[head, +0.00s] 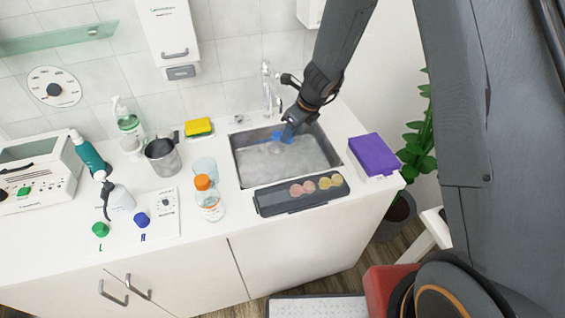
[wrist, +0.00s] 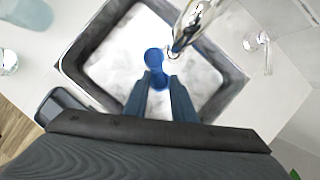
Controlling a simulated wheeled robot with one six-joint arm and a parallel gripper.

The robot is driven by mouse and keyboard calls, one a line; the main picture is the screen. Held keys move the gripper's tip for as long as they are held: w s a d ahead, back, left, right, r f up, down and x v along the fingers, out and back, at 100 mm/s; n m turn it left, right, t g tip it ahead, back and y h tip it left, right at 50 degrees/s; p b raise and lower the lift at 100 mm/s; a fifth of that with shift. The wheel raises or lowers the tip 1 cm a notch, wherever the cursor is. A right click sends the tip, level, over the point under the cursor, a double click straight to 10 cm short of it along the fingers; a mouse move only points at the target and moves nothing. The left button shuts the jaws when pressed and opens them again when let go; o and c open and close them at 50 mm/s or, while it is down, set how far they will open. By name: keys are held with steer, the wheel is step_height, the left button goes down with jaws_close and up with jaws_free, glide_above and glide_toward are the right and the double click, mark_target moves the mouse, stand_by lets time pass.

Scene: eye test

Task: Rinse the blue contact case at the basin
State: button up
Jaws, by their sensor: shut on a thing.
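My gripper (head: 290,128) reaches down over the basin (head: 238,170) from the upper right. In the wrist view my gripper (wrist: 158,92) is shut on the blue contact case (wrist: 154,56), which has two round ends. The blue case also shows small in the head view (head: 276,137), above the pale water or foam in the basin. The chrome faucet (head: 267,85) stands at the back of the basin. In the wrist view the faucet spout (wrist: 190,25) is close beside the case. I cannot tell whether water runs or whether the case touches the surface.
A dark tray (head: 272,204) with round pink and yellow pieces lies along the basin's front edge. A purple block (head: 372,154) sits right of it. An orange-capped bottle (head: 209,207), a glass (head: 204,169) and a metal mug (head: 164,160) stand left. A yellow sponge (head: 198,126) lies behind.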

mark_target(290, 140)
steer(key=shift+r+p, duration=0.8)
steer(key=shift+r, duration=1.1)
